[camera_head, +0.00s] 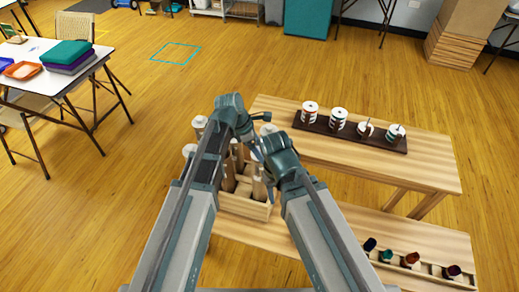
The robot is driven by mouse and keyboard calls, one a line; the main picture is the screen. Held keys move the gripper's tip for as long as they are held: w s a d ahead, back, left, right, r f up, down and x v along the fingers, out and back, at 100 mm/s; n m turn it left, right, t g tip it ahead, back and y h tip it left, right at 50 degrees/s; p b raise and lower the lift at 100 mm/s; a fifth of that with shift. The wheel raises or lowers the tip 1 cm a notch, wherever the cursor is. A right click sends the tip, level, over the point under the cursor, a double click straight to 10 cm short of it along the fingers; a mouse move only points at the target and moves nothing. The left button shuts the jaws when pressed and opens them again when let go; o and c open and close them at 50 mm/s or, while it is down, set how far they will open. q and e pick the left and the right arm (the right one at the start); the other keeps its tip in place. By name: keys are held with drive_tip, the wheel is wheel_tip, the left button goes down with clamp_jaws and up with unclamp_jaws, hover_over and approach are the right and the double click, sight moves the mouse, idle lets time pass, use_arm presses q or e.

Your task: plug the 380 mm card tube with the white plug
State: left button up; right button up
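Brown card tubes (258,188) stand upright in a light wooden crate (243,207) at the near left of the wooden tables. Pale round tops show left of my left arm (199,122) and right of it (265,117). Which tube is the 380 mm one I cannot tell. My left gripper (243,128) hangs over the crate, its fingers mostly hidden by its wrist. My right gripper (257,150) is close beside it over the tubes, fingers small and partly hidden. I cannot make out a white plug or whether either gripper holds anything.
A dark tray (350,136) with several white-topped, striped cylinders stands on the back table (425,175). A wooden rack (430,273) with several small coloured items lies on the front table at right. The floor between is clear.

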use_arm(q)
drive_tip(key=shift+f+b, duration=0.6)
drive_tip(key=shift+f, duration=0.05)
drive_tip(key=o, duration=1)
drive_tip(key=shift+r, duration=0.1)
drive_tip(key=p+v, duration=1)
drive_tip(key=v, duration=0.1)
idle(0.3)
drive_tip(key=shift+a, duration=0.1)
idle(0.3)
